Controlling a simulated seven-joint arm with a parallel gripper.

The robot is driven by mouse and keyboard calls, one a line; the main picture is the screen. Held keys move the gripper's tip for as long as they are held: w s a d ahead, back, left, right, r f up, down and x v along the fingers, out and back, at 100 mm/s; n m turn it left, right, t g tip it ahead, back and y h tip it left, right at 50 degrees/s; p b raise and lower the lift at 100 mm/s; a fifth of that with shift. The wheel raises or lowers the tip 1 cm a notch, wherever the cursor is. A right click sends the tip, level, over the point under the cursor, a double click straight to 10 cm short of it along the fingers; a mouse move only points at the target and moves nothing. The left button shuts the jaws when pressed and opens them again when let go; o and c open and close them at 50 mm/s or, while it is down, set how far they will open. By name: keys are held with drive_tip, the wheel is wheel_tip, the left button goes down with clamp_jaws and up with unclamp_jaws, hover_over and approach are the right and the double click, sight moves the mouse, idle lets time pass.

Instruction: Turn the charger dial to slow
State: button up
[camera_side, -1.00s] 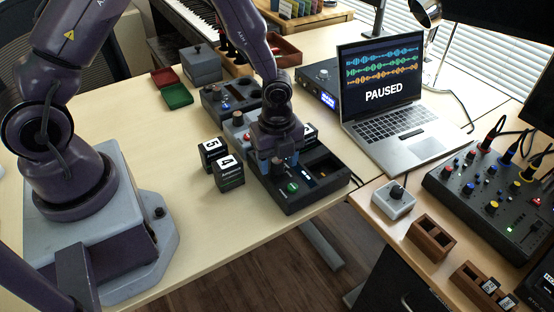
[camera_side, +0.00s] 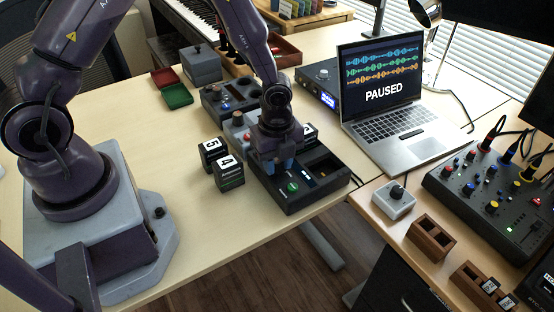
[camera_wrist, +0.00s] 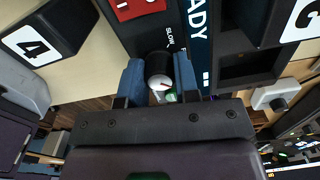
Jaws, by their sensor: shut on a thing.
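The black charger (camera_side: 318,190) stands on the pale table near its front edge. In the wrist view, its dial (camera_wrist: 159,68) is a dark round knob with a paler end and a thin red mark. The word SLOW is printed beside it, and READY shows on the charger's screen (camera_wrist: 198,30). My gripper (camera_wrist: 158,84) is shut on the dial, with one blue finger on each side. In the side view my gripper (camera_side: 277,168) hides the dial. I cannot tell clearly which setting the red mark points to.
Black blocks marked 4 (camera_side: 229,173) and 5 (camera_side: 213,152) stand just left of the charger. A green button (camera_side: 292,187) is on its front part. A laptop (camera_side: 398,110) reading PAUSED stands to the right. The table left of the blocks is clear.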

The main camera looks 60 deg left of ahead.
drive_tip(key=n, duration=0.4)
drive_tip(key=shift+n, duration=0.4)
drive_tip(key=n, duration=1.4)
drive_tip(key=shift+n, duration=0.3)
drive_tip(key=o, duration=0.9)
drive_tip(key=shift+o, duration=0.2)
drive_tip(key=shift+r, duration=0.1)
